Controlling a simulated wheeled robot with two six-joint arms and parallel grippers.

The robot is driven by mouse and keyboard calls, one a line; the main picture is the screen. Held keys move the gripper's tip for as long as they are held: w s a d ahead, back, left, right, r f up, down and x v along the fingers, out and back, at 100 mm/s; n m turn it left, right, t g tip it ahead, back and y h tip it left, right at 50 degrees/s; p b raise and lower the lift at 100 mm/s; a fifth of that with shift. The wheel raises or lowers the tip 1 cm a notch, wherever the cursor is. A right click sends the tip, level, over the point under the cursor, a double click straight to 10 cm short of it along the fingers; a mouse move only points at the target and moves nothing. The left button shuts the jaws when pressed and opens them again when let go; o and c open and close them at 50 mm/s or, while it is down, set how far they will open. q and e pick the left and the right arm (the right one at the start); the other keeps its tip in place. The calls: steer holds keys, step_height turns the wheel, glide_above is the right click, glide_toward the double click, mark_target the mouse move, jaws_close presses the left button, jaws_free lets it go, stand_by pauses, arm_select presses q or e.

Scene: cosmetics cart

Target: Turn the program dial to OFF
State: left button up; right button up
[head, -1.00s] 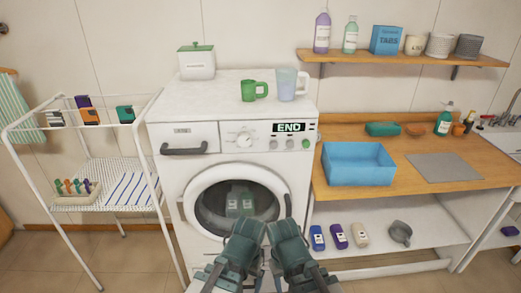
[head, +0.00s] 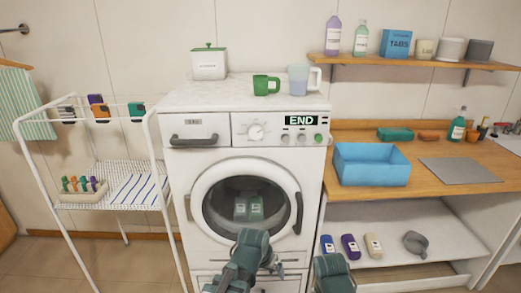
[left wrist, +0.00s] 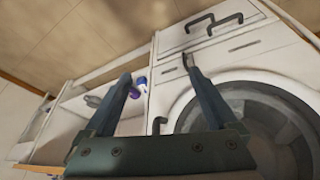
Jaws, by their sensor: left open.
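The program dial (head: 256,132) is a round white knob on the washing machine's front panel (head: 222,133), left of a display (head: 300,120) reading END. Its pointer setting is too small to read. The washer door (head: 248,207) is shut, with greenish shapes showing in its dark glass. My left gripper (head: 278,268) is low in front of the washer, well below the dial and apart from it. In the left wrist view, its two fingers (left wrist: 157,66) are spread and empty, with the door to one side. My right arm shows at the bottom, but its gripper is not visible.
A lidded white box (head: 208,65), green mug (head: 266,86) and clear mug (head: 303,79) stand on the washer. A drying rack (head: 50,142) stands left. A blue bin (head: 372,165) sits on the wooden counter (head: 425,188) at right. Space before the upper panel is clear.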

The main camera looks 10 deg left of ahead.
arm_select(q)
steer(key=w+r+t+h, duration=0.1)
steer(key=w+r+t, duration=0.35)
steer(key=w, duration=0.35)
steer(key=n+t+y, duration=0.6)
steer(key=t+y, duration=0.2)
steer(key=t, duration=0.5)
glide_toward(256, 136)
steer(key=p+x, duration=0.4)
steer(key=x, duration=0.5)
arm_select(e)
step_height(256, 136, up, 4)
steer(key=shift+f, duration=0.2)
arm_select(q)
steer(key=shift+c, duration=0.2)
steer(key=c, duration=1.3)
